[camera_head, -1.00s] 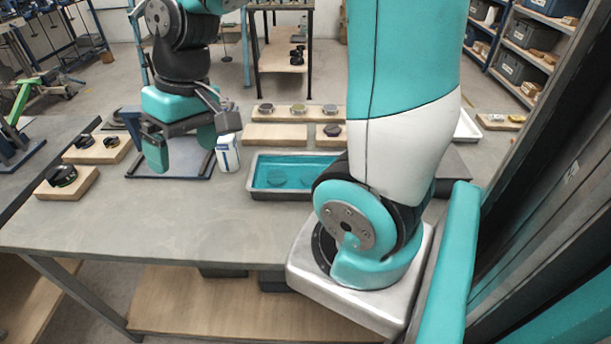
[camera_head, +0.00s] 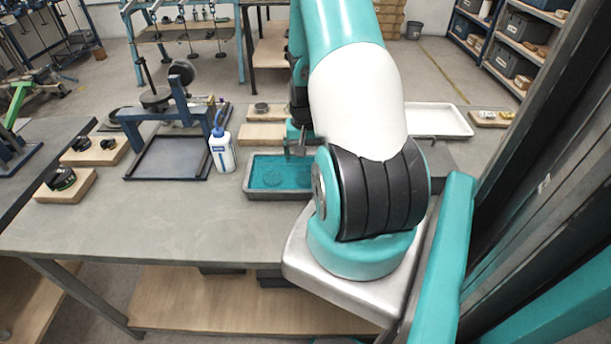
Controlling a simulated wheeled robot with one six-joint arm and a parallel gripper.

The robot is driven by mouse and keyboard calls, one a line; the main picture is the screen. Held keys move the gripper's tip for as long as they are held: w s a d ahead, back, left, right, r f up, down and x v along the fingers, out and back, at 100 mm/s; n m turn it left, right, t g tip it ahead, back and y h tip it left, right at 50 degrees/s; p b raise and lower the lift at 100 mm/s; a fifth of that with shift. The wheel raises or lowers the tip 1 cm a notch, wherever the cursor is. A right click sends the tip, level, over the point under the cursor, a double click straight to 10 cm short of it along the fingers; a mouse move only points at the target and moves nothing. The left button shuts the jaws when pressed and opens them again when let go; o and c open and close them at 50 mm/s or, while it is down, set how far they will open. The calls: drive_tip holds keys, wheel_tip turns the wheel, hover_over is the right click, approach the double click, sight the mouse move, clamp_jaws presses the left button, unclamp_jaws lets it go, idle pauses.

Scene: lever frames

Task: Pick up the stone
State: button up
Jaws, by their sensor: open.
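I cannot tell for sure which thing is the stone. A grey-rimmed tray (camera_head: 262,195) with teal contents stands on the bench, and a faint round shape (camera_head: 272,177) shows in it. A dark round piece (camera_head: 262,107) sits on a wooden board behind the tray. My gripper (camera_head: 297,148) is over the back right part of the tray, partly hidden behind my arm. It is open, and I see nothing held in it. The right end of the tray is hidden by my arm.
A white bottle with a blue top (camera_head: 222,150) stands left of the tray. A blue lever frame (camera_head: 170,110) stands beyond it on a dark base plate. Boards with dark round pieces (camera_head: 62,179) lie at left. A white tray (camera_head: 440,118) is at back right. The front bench (camera_head: 150,220) is clear.

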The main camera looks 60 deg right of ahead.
sight(305, 176)
drive_tip(key=shift+w+d+f+p, duration=0.1)
drive_tip(key=shift+f+p, duration=0.65)
drive_tip(key=shift+f, duration=1.35)
drive_tip(key=shift+d+f+p, duration=0.1)
drive_tip(key=shift+f+p, duration=0.65)
drive_tip(key=shift+f, duration=1.35)
drive_tip(key=c, duration=1)
drive_tip(key=shift+r, duration=0.1)
drive_tip(key=shift+c, duration=0.2)
